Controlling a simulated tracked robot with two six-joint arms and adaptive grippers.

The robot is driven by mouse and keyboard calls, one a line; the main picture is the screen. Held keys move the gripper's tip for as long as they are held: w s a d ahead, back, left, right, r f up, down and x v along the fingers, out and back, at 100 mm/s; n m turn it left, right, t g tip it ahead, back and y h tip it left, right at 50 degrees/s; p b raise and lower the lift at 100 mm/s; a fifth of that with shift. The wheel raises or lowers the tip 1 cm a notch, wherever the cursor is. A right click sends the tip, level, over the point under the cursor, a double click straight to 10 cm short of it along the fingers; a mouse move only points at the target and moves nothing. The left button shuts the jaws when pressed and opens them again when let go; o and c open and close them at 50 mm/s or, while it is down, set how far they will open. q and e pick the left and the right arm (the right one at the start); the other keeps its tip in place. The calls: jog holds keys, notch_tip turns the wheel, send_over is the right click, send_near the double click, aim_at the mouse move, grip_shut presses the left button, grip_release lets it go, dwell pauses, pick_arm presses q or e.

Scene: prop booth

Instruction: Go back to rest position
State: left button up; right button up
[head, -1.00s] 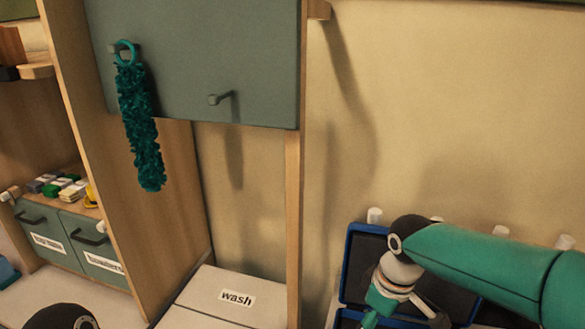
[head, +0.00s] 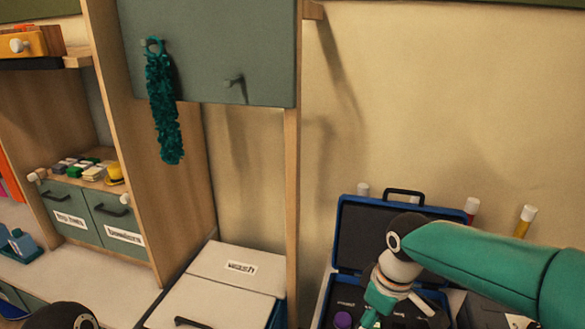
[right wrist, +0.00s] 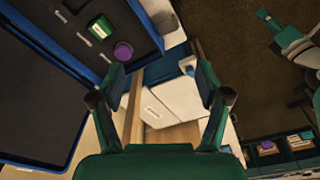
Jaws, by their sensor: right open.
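My right arm reaches in from the right in the head view, with its wrist (head: 385,285) in front of the open blue case (head: 338,240). The gripper end is largely cut off by the bottom edge there. In the right wrist view my right gripper (right wrist: 160,84) has its two fingers wide apart with nothing between them. Beyond the gap are a white box and a wooden edge. The blue case (right wrist: 90,75) lies at left there, with a purple round item (right wrist: 123,51) and a green item (right wrist: 100,28) inside. My left gripper cannot be made out.
A white bin labelled "wash" (head: 215,262) stands left of the case. A wooden post (head: 292,210) rises between them. A teal fluffy strip (head: 164,115) hangs from a hook on the grey-green panel (head: 205,50). Shelves with labelled drawers (head: 110,220) stand at far left.

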jog(key=s+d+f+m+g+b, duration=0.1)
jog(key=s+f+g+b, duration=0.2)
jog(key=f, duration=0.8)
jog(key=s+d+f+g+b, duration=0.1)
jog(key=s+d+f+b, duration=0.2)
jog(key=f, duration=0.8)
jog(key=s+a+f+m+y+b, duration=0.2)
jog(key=s+a+f+m, duration=0.15)
jog(key=s+f, duration=0.55)
jog(key=s+a+f+m+y+b, duration=0.1)
jog(key=s+a+f+m+b, duration=0.2)
jog(key=s+f, duration=0.6)
jog(key=w+f+m+t+p, duration=0.1)
jog(key=w+f+m+t, duration=0.1)
jog(key=w, duration=0.4)
jog(key=shift+a+f+m+t, duration=0.15)
jog(key=shift+a+m+t, duration=0.15)
jog(key=shift+m+t, duration=0.6)
